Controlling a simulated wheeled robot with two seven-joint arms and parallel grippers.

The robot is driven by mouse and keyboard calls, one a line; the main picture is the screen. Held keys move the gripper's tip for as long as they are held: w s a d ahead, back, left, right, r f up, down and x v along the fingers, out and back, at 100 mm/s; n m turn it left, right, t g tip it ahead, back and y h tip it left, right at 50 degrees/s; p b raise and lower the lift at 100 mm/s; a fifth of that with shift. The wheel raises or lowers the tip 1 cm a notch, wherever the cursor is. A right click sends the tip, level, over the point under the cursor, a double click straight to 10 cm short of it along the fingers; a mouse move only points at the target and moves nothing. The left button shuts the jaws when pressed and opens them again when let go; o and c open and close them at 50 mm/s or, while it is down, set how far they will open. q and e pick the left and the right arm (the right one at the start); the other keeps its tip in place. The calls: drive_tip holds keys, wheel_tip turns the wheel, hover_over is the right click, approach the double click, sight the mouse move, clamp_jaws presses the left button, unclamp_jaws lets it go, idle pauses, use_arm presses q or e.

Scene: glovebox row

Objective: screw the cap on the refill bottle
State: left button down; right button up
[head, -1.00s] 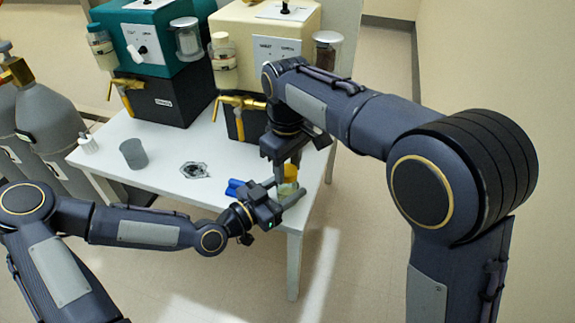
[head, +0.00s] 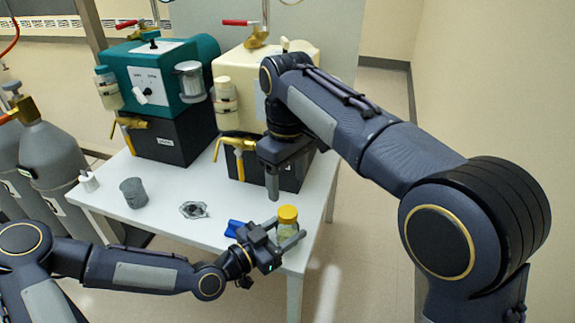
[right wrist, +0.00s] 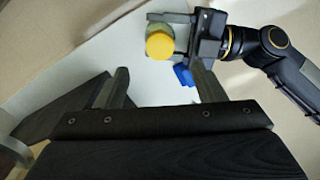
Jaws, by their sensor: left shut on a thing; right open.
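The refill bottle (head: 287,234) is a small clear jar with pale yellowish contents near the table's front right corner. Its yellow-orange cap (head: 287,214) sits on top; I cannot tell how tight it is. The cap also shows from above in the right wrist view (right wrist: 160,45). My left gripper (head: 289,238) is shut on the bottle from the side, and the bottle stands upright between its fingers. My right gripper (head: 272,185) is open and empty, pointing down, behind and above the cap. In the right wrist view its fingers (right wrist: 160,88) are apart with nothing between them.
A blue object (head: 233,228) lies beside my left gripper. A grey cup (head: 133,193), a small white bottle (head: 88,181) and a dark-patterned patch (head: 193,210) are on the white table (head: 160,225). Teal (head: 165,75) and cream (head: 235,110) boxes stand behind. Gas cylinders (head: 50,155) stand left.

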sight(278, 234)
wheel_tip(278, 234, up, 4)
drive_tip(key=shift+f, duration=0.2)
use_arm(q)
drive_tip(key=c, duration=0.6)
unclamp_jaws()
drive_tip(key=shift+o, duration=0.2)
drive_tip(key=shift+a, duration=0.1)
drive_tip(key=p+v, duration=0.1)
drive_tip(key=v, duration=0.5)
drive_tip(key=shift+s+a, duration=0.6)
use_arm(e)
drive_tip(key=shift+r, duration=0.75)
